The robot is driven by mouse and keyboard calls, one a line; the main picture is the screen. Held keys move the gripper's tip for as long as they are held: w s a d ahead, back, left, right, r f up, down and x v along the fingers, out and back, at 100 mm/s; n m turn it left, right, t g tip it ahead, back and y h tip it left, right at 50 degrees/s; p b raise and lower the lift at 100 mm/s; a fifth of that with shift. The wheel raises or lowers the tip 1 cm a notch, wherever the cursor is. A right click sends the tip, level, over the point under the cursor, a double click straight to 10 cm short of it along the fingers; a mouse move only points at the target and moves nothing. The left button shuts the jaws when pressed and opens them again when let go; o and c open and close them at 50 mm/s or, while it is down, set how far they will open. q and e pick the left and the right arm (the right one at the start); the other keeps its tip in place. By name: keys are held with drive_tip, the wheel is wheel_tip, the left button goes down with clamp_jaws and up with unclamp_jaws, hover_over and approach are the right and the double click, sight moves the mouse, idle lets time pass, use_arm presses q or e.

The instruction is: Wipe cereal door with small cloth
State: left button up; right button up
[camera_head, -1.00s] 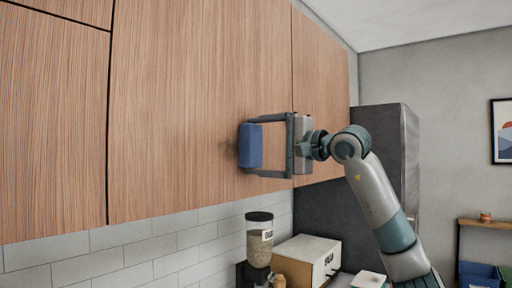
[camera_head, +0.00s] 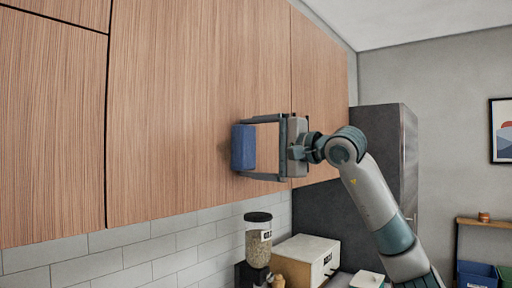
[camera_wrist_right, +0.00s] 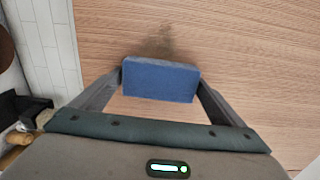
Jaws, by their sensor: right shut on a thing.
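The small cloth (camera_head: 243,147) is a blue block-like pad, seen also in the right wrist view (camera_wrist_right: 160,80). My right gripper (camera_head: 241,148) is shut on it, one finger at each end, and holds it up at the wooden cabinet door (camera_head: 185,90). The cloth looks at or very near the door face; exact contact is hard to tell. A dark smudge (camera_wrist_right: 155,46) shows on the door just beyond the cloth in the right wrist view. In the head view the cloth hides most of it. My left gripper is not in view.
Below the cabinets are a white tile wall (camera_head: 150,255), a cereal dispenser (camera_head: 258,240) and a cream box (camera_head: 305,258). A dark tall unit (camera_head: 385,130) stands right of the cabinets. The door left of the cloth is clear.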

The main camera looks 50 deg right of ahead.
drive_tip(key=shift+a, duration=0.65)
drive_tip(key=shift+a, duration=0.1)
drive_tip(key=shift+s+a+p, duration=0.1)
drive_tip(key=shift+a+p, duration=0.5)
drive_tip(key=shift+a, duration=1.05)
drive_tip(key=shift+s+a, duration=0.1)
drive_tip(key=shift+a, duration=0.05)
drive_tip(key=shift+s+a+p, duration=0.15)
drive_tip(key=shift+a+p, duration=0.65)
drive_tip(key=shift+a, duration=0.85)
drive_tip(key=shift+s, duration=0.1)
